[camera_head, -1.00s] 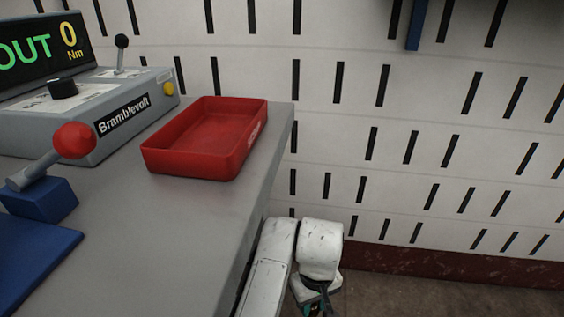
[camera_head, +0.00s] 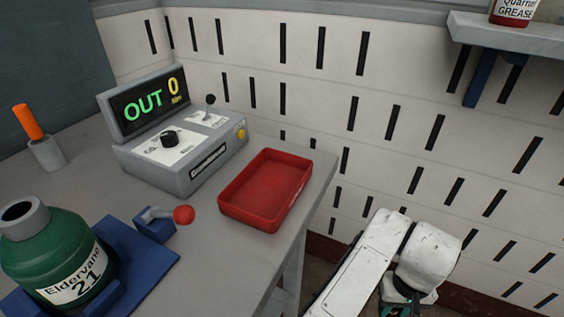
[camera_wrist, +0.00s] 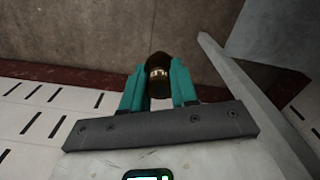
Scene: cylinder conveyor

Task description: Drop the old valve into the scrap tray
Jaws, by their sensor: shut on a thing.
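The scrap tray (camera_head: 230,209) is a shallow red tray on the grey bench, near its right edge in the head view; it looks empty. My gripper (camera_wrist: 158,85) shows in the wrist view with its two teal fingers shut on a dark, rounded part with a brass-coloured band, the old valve (camera_wrist: 157,76). In the head view my white arm stands to the right of the bench, below and right of the tray. The gripper there is mostly cut off at the bottom edge, and the valve cannot be seen.
A grey control box (camera_head: 185,185) with an OUT display stands left of the tray. A red-knobbed lever (camera_head: 184,215) on a blue base and a green cylinder (camera_head: 65,255) stand at front left. A wall shelf (camera_head: 500,30) holds a grease can. The slotted wall rises behind.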

